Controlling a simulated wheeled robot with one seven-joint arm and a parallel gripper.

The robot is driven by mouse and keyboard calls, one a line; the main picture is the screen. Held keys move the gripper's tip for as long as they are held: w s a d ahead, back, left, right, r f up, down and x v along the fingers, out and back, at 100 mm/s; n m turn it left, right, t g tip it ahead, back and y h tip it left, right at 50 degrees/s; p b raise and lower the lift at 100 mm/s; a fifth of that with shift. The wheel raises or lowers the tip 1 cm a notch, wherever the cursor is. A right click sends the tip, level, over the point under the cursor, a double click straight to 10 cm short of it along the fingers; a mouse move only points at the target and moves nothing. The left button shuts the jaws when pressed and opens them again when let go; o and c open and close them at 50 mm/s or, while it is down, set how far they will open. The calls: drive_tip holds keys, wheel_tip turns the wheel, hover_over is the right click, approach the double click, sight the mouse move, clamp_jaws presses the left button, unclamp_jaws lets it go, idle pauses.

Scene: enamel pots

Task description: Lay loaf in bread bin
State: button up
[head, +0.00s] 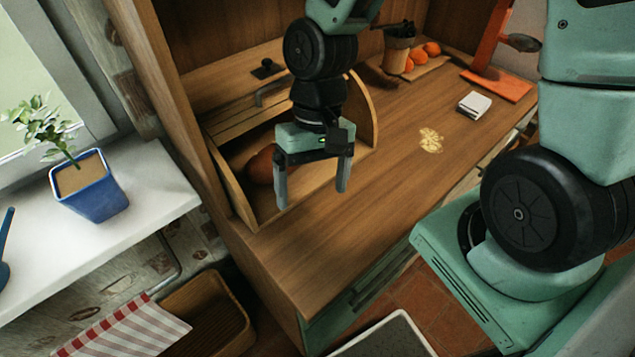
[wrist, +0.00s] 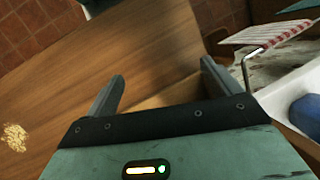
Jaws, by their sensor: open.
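The brown loaf (head: 262,165) lies inside the wooden bread bin (head: 365,112), near its left side panel. Part of the loaf is hidden behind my gripper. The bin has curved side panels and a slatted lid, and its front is open. My gripper (head: 312,197) is open and empty, with its fingers pointing down in front of the bin's opening. It stands apart from the loaf, to its right in the head view. In the wrist view my gripper (wrist: 163,70) shows both fingers spread with nothing between them; I cannot make out the loaf there.
The wooden counter (head: 400,185) is clear right of the bin except for a pale crumb patch (head: 431,140) and a small white block (head: 474,104). An orange stand (head: 497,82) and oranges (head: 430,48) are farther back. A blue plant pot (head: 90,190) stands on the sill.

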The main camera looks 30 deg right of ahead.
drive_tip(key=s+a+r+n+t+h, duration=0.2)
drive_tip(key=s+a+r+n+t, duration=0.1)
drive_tip(key=s+r+n, duration=0.4)
wheel_tip(320, 180, up, 2)
drive_tip(key=shift+s+a+r+n, duration=0.2)
drive_tip(key=shift+s+n, duration=0.05)
drive_tip(key=shift+n, duration=0.25)
idle(2.2)
